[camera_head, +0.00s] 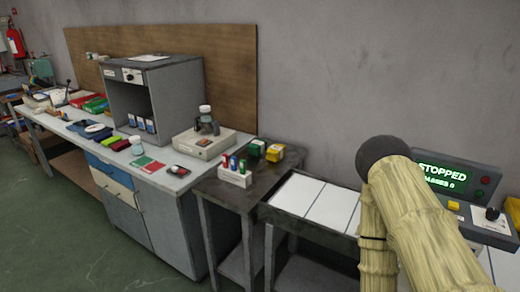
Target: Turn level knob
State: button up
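A control panel (480,222) stands at the far right, partly behind my arm. It carries a dark knob with a light base (491,214), a yellow button (453,206) and a green display (442,177) reading "STOPPED" with a smaller line below. A second dark knob (129,77) sits on the top front of the grey open-fronted cabinet (178,95) on the bench. I cannot tell which one is the level knob, and no knob label is readable. My arm's links fill the lower right; my gripper is not in view.
A long bench (173,182) with several small items runs left. A surface with white panels (331,207) lies left of my arm. Green floor (60,235) is clear at lower left.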

aim_at(492, 213)
jog(key=z, duration=1.25)
jog(key=k, duration=0.4)
jog(key=u, duration=0.35)
jog(key=i, duration=0.4)
jog(key=z, duration=0.15)
